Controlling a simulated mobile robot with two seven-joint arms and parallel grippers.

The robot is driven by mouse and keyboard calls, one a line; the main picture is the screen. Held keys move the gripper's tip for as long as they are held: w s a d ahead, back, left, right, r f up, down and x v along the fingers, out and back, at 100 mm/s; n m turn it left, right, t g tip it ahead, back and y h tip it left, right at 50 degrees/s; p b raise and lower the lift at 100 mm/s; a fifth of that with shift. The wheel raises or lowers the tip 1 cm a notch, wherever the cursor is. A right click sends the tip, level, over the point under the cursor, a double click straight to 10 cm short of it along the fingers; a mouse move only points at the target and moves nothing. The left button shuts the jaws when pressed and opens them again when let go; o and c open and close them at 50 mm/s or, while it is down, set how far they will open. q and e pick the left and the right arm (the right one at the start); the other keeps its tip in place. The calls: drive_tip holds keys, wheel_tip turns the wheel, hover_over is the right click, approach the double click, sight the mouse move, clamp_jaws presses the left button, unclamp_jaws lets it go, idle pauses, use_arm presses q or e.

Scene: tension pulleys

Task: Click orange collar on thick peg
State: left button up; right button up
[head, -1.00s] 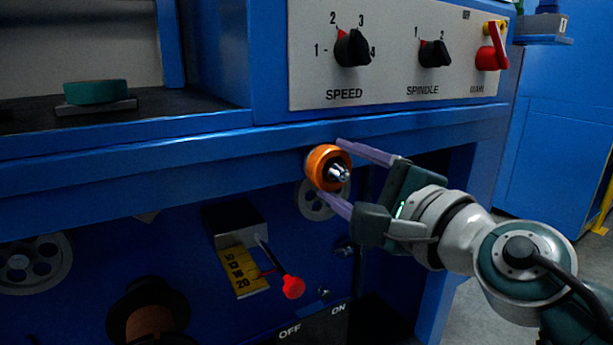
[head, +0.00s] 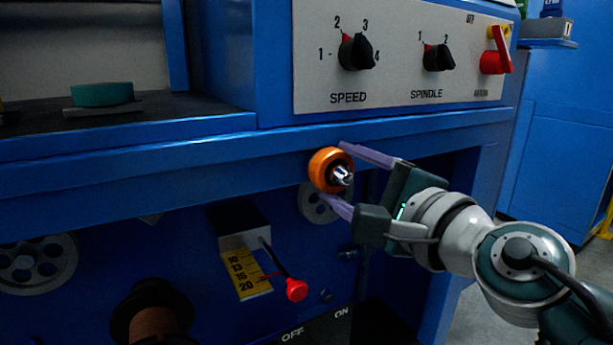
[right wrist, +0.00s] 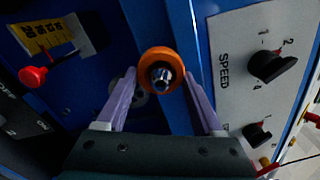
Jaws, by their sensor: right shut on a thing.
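The orange collar (head: 324,166) is a round ring in front of the blue machine. A shiny metal peg end (head: 342,176) pokes out through its middle. My right gripper (head: 335,172) comes in from the right and is shut on the collar, one purple finger above and one below. In the right wrist view the collar (right wrist: 158,52) lies between the fingertips (right wrist: 161,73), with the peg end (right wrist: 162,80) facing the camera. How deep the collar sits on the peg is hidden. My left gripper is not in view.
Above is a control panel (head: 400,91) with knobs and a red switch (head: 496,60). A wheel (head: 317,203) is partly hidden behind the gripper. A red-knobbed lever (head: 296,290) by a yellow scale (head: 245,275) sticks out below left. Another wheel (head: 38,265) is at left.

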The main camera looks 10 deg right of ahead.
drive_tip(key=o, duration=1.4)
drive_tip(key=shift+w, duration=0.15)
drive_tip(key=p+v, duration=0.2)
drive_tip(key=v, duration=0.8)
